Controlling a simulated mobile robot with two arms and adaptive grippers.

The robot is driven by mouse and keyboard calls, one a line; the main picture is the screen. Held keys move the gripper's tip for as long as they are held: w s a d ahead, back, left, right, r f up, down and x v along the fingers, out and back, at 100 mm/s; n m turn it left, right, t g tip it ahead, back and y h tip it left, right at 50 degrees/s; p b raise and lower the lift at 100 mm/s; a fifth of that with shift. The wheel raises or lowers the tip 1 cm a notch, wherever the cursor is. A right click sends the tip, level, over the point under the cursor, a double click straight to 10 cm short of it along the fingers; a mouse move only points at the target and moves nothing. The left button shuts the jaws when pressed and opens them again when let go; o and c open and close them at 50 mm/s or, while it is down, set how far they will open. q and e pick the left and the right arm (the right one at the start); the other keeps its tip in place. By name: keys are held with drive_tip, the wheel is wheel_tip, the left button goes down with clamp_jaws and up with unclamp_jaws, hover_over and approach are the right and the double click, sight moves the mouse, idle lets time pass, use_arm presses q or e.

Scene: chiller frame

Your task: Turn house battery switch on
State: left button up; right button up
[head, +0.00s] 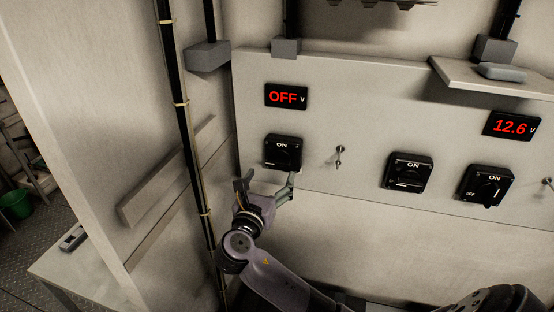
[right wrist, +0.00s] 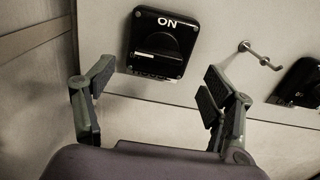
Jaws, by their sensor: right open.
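Three black rotary switches marked ON are on the pale panel: a left switch (head: 283,151), a middle switch (head: 408,171) and a right switch (head: 487,186). My left gripper is out of view.
A display (head: 511,126) at the right reads 12.6 V. A metal hook (head: 340,156) sticks out between the left and middle switches. A shelf (head: 495,80) juts out at upper right. A black vertical conduit (head: 184,130) runs left of the panel.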

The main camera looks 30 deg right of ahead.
sight(277, 163)
drive_tip(key=p+x, duration=0.1)
drive_tip(key=x, duration=0.5)
drive_tip(key=shift+w+d, duration=0.25)
drive_tip(key=shift+d, duration=0.05)
drive_tip(key=shift+c, duration=0.6)
drive_tip(key=c, duration=1)
